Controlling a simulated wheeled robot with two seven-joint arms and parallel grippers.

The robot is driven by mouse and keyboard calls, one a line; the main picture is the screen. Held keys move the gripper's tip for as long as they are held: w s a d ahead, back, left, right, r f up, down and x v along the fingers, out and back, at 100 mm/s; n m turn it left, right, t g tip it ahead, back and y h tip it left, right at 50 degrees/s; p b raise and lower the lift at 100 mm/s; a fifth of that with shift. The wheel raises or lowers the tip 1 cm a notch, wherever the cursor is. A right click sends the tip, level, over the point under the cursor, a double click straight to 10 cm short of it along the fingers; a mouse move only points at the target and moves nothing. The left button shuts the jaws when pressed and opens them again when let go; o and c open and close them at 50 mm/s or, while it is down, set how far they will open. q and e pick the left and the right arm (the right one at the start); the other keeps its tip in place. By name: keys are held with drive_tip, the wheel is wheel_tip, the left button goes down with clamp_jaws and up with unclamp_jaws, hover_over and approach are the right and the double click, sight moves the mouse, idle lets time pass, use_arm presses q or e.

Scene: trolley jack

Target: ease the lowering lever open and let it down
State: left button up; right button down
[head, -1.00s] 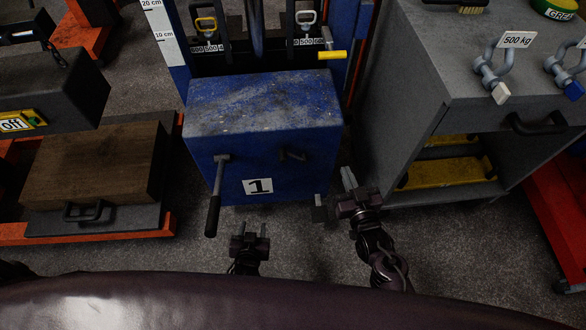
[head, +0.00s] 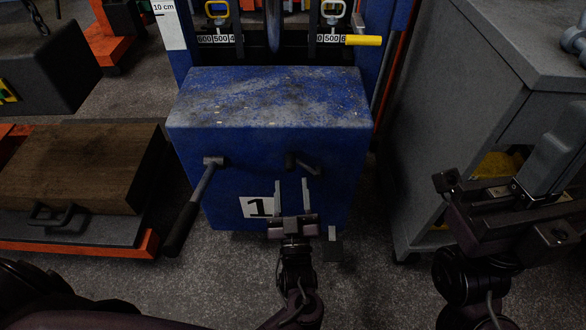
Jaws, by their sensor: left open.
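The blue jack housing (head: 268,100), marked "1", stands in the middle of the head view. A short dark lever (head: 304,165) sticks out of its front at the right. A longer lever with a black grip (head: 181,228) slants down at the left of the front. A yellow-ended lever (head: 363,40) is behind, at the right post. I cannot tell from labels which is the lowering lever. My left gripper (head: 292,185) is open and empty, its fingers pointing up just below the short dark lever, with no clear contact. My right gripper (head: 520,190) is large at the right edge; its jaw gap is unclear.
A grey cabinet (head: 450,110) stands close on the right. A wooden block (head: 75,165) lies on a low orange-edged platform at the left. A small grey piece (head: 332,248) shows low by the housing's right front. Floor is bare in front.

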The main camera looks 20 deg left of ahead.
sight(290, 166)
use_arm(q)
drive_tip(key=x, duration=0.6)
drive_tip(key=shift+w+b, duration=0.1)
drive_tip(key=shift+b, duration=0.2)
drive_tip(key=shift+c, duration=0.4)
clamp_jaws()
